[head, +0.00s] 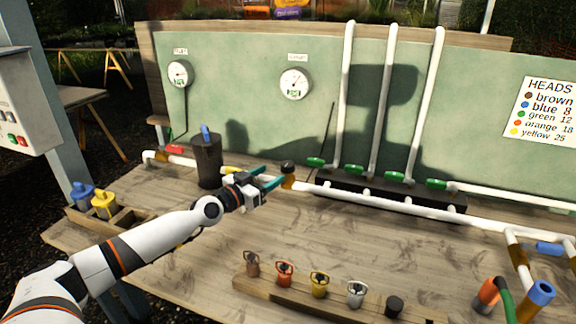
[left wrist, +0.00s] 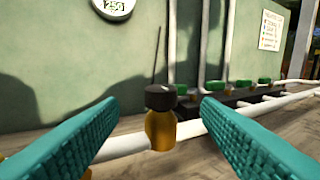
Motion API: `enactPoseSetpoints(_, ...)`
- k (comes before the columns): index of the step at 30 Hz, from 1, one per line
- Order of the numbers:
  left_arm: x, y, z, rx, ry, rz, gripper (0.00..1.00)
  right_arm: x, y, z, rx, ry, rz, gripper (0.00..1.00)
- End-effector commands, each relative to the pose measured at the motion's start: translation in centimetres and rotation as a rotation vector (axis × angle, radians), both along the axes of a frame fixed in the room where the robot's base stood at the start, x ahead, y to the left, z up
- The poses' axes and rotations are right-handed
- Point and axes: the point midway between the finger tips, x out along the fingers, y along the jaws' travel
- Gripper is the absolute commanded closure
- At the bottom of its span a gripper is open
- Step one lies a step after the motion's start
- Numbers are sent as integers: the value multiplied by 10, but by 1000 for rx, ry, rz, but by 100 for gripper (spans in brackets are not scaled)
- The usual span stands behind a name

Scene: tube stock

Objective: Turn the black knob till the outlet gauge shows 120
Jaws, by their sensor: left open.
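The black knob (head: 288,166) sits on top of a brass regulator body (head: 288,183) in the white pipe. In the left wrist view the knob (left wrist: 160,97) stands upright between and beyond my fingertips, with the brass body (left wrist: 160,130) below it. My left gripper (head: 275,177) is open, its teal fingers pointing at the regulator from the left; I see no contact. The right wall gauge (head: 295,83) has a small display that seems to read 250 in the left wrist view (left wrist: 114,6). The left gauge (head: 177,73) and both labels are too small to read. My right gripper is out of view.
A dark canister (head: 207,160) stands left of the gripper. White pipes with green valves (head: 397,177) run behind and to the right. A wooden rack (head: 320,300) of several sprinkler heads lies in front. The bench between is clear.

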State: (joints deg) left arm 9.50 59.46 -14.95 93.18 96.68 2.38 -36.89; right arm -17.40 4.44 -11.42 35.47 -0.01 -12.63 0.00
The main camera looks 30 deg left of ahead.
Motion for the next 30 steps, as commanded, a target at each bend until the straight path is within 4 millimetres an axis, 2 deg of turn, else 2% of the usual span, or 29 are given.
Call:
enactPoseSetpoints(9, 49, -9, 1, -3, -3, -1, 42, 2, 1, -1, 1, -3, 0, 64)
enactPoseSetpoints(15, 72, -12, -1, -2, -1, 0, 42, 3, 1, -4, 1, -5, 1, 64)
enactPoseSetpoints(21, 81, -14, -1, 1, 2, -3, 42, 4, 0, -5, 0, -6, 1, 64)
enactPoseSetpoints(29, 81, -14, -1, 1, 2, -3, 42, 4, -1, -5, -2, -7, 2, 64)
enactPoseSetpoints(30, 81, -14, -1, 1, 2, -3, 48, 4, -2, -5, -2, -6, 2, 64)
